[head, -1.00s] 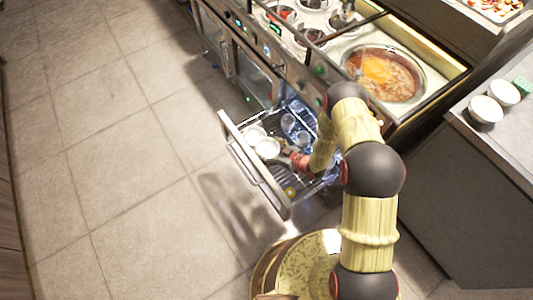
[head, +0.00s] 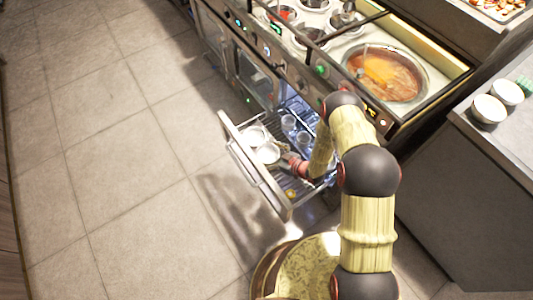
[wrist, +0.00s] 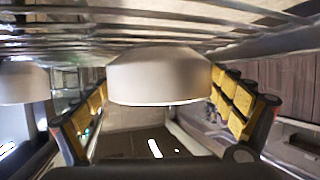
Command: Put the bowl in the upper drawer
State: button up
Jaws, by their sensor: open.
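A white bowl (head: 268,153) is inside a pulled-out wire-rack drawer (head: 252,165) below the counter. My gripper (head: 281,161) reaches into this drawer from the right, at the bowl. In the wrist view the bowl (wrist: 160,78) lies between my two open fingers (wrist: 162,108), one on each side. Its narrow base is at or very close to the wire rack; I cannot tell whether the fingers touch its sides. A second white bowl (head: 254,136) sits beside it in the drawer, and also shows at the left of the wrist view (wrist: 22,84).
Clear glasses (head: 289,123) stand toward the back of the drawer. A small yellow item (head: 290,193) lies near its front right corner. The counter above holds a large soup pot (head: 385,72). Two white bowls (head: 489,109) are on the right counter. The floor at left is clear.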

dwell(0.3)
jog(key=shift+r, duration=0.2)
jog(key=p+v, duration=0.3)
jog(key=v, duration=0.7)
jog(key=shift+s+d+p, duration=0.15)
jog(key=shift+d+p, duration=0.05)
jog(key=shift+p, duration=0.2)
jog(key=shift+v, duration=0.8)
